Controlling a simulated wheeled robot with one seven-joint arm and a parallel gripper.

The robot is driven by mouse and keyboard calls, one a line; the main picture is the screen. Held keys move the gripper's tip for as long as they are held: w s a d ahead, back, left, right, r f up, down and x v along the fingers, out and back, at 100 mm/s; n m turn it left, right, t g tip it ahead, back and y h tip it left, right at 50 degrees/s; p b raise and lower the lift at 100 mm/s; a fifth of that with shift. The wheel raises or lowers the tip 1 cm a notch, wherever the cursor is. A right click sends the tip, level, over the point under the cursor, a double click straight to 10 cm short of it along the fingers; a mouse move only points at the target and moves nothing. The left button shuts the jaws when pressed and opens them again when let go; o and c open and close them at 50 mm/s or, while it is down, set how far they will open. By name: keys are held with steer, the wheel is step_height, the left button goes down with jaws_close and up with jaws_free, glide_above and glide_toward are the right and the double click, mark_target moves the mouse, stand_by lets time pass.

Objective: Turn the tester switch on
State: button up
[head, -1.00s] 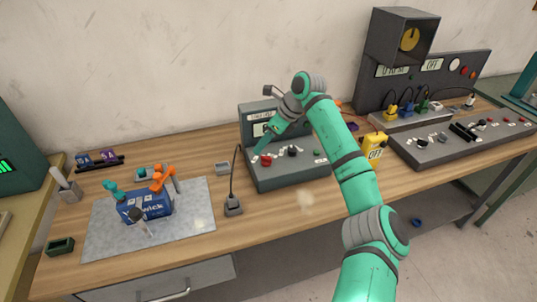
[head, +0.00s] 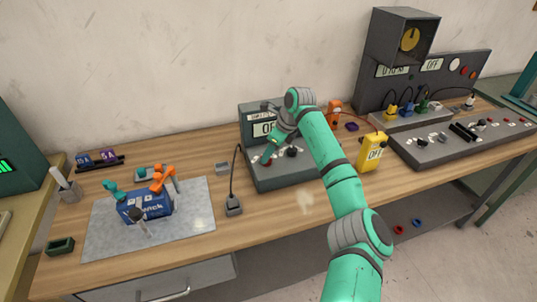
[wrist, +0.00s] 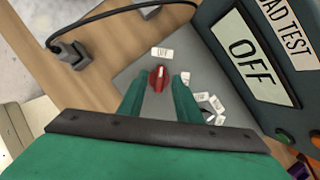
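The grey tester (head: 262,175) stands at the middle of the bench, and its display (head: 265,130) reads OFF. In the wrist view the display (wrist: 250,50) also reads OFF, beside a panel with the words "AD TEST". The red switch knob (wrist: 158,78) sits on the sloped panel with a small white label above it. My gripper (wrist: 157,85) is open, with one green finger on each side of the knob; I cannot tell whether the fingers touch it. In the head view my gripper (head: 270,155) is low over the tester's left part and partly covers the knob.
A black cable runs to a grey plug block (head: 233,205) left of the tester. A yellow meter (head: 372,152) stands to the right, with a larger console (head: 440,145) beyond it. A blue box (head: 145,205) lies on a grey mat (head: 100,240) at left.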

steer(key=shift+w+a+f, duration=0.1)
steer(key=shift+a+f, duration=0.05)
steer(key=shift+f, duration=0.2)
steer(key=shift+c, duration=0.7)
jaws_close()
